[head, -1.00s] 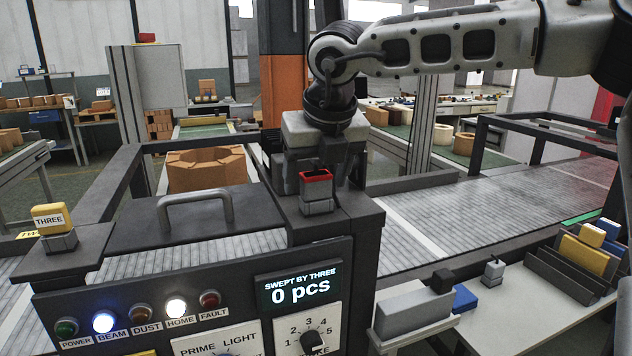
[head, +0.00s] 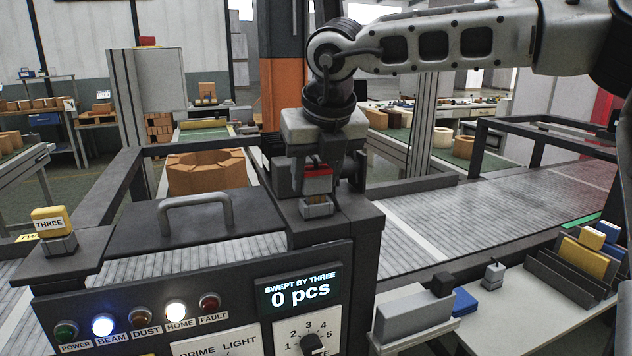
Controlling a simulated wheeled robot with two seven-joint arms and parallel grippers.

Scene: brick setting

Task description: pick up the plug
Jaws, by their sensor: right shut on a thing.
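The plug (head: 318,184), a small block with a red upper part and a pale grey lower face, is between the fingers of my right gripper (head: 316,182). The gripper points down and is shut on the plug, just above a small grey socket (head: 317,211) on the right end of the machine's top. The socket shows a brownish opening below the plug. The fingers partly hide the plug's sides. My left gripper is not in view.
A yellow block labelled THREE (head: 49,220) sits on a grey base at the machine's left. A lid handle (head: 196,212) rises beside my gripper. The conveyor (head: 470,220) runs right; a side table (head: 535,312) holds a rack and small blocks.

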